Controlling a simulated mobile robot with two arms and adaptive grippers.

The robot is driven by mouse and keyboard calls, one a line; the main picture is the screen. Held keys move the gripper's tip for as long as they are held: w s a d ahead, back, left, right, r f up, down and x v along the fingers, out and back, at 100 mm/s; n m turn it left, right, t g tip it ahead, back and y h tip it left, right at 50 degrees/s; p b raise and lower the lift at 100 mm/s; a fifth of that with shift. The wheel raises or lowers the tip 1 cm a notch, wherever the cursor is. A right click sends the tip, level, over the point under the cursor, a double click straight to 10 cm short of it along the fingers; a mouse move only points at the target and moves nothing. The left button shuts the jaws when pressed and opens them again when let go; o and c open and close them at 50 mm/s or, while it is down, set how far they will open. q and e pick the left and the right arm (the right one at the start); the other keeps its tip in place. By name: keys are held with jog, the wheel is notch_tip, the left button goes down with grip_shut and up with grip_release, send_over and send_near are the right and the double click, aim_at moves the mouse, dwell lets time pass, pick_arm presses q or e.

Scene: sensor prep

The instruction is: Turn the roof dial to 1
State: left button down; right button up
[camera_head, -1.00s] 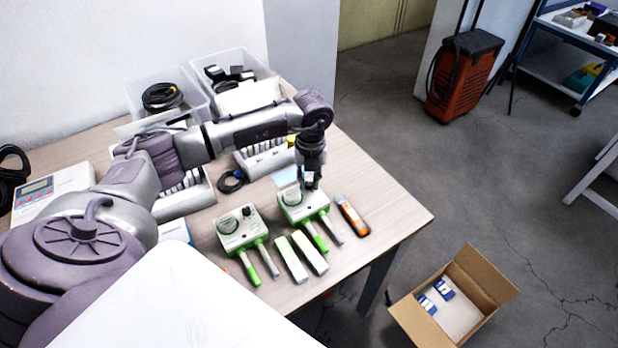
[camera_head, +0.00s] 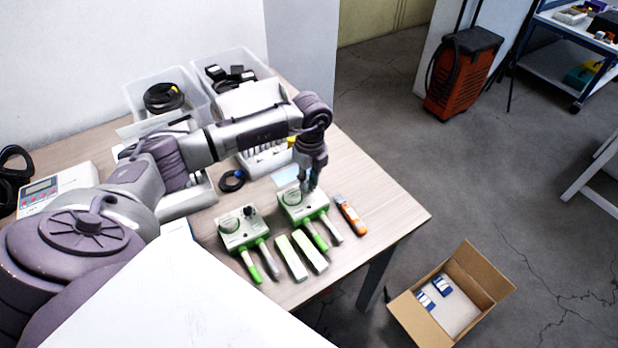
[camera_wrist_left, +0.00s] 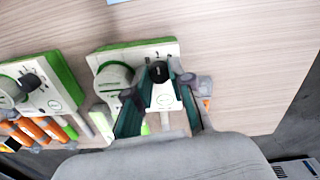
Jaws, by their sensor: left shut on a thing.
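Two green-and-white sensor units lie on the wooden table. My left gripper (camera_head: 308,186) reaches down onto the right-hand unit (camera_head: 291,214). In the left wrist view, its two fingers (camera_wrist_left: 158,92) are shut on the black dial (camera_wrist_left: 157,72) on this unit's face. The printed marks beside the dial are too small to read for certain. A round white cap (camera_wrist_left: 113,78) sits beside the dial. The other unit (camera_head: 237,240) stands to the left with its own black dial (camera_head: 248,212). My right gripper is not in view.
Two white-green sticks (camera_head: 300,255) and an orange-grey tester (camera_head: 349,215) lie near the units. Clear bins (camera_head: 160,100) and a white meter box (camera_head: 50,190) stand farther back. An open carton (camera_head: 408,318) is on the floor beyond the table's right edge.

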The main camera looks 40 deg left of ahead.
aim_at(310, 182)
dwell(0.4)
pick_arm(q)
jog(key=c, duration=1)
grip_release()
jog(key=shift+w+r, duration=0.15)
jog(key=shift+r, duration=3.9)
